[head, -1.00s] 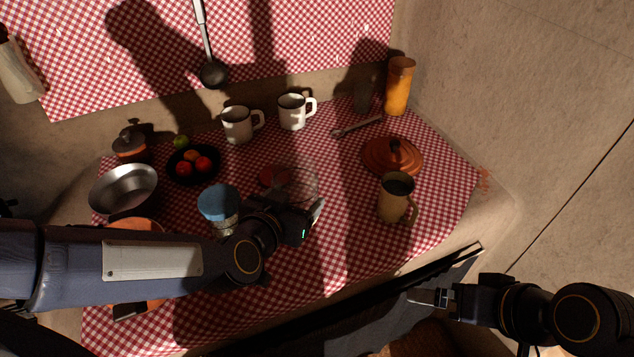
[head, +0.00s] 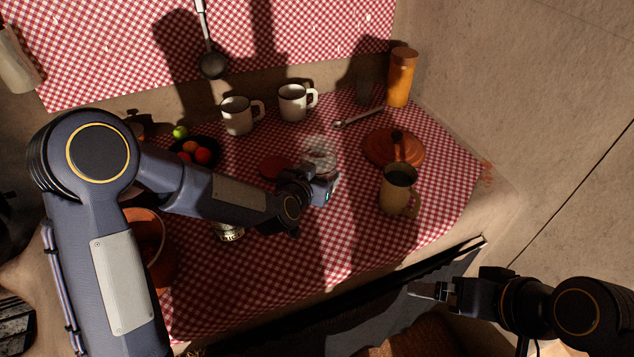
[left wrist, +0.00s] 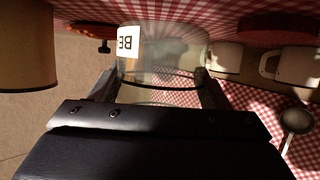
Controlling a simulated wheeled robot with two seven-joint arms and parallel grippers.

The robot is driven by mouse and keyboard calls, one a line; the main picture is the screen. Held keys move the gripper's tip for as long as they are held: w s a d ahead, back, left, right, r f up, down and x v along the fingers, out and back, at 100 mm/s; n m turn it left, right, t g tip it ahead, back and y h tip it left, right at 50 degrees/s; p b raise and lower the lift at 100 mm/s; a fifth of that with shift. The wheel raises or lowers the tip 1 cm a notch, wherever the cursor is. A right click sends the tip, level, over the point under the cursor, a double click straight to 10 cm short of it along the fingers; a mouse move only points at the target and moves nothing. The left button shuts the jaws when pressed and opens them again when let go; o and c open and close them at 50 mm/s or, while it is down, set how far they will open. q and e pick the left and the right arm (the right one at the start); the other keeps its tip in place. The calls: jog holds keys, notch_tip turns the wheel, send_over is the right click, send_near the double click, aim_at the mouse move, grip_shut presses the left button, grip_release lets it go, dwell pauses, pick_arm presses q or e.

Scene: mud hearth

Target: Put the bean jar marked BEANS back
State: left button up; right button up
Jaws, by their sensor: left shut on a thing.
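The bean jar is clear glass; in the left wrist view (left wrist: 165,65) it sits between my fingers, with a white label whose visible letters read "BE", upside down. In the head view the jar (head: 318,150) shows just beyond my left gripper (head: 325,183), partly hidden by it. My left gripper is shut on the jar, and its fingers lie on either side of the glass in the wrist view (left wrist: 162,92). I cannot tell whether the jar touches the cloth. My right gripper (head: 428,291) is off the table's front edge, apart from everything; its jaw opening is unclear.
Two white mugs (head: 237,116) (head: 293,103) stand behind. A tan mug (head: 397,190) and an orange-brown lid (head: 393,148) are to the right. A fruit bowl (head: 207,142) and a partly hidden jar (head: 229,233) are left. Front cloth is clear.

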pick_arm(q)
notch_tip(320, 180, down, 3)
dwell(0.3)
jog(key=shift+f+b, duration=0.15)
jog(key=shift+b, duration=0.2)
jog(key=o, duration=1.3)
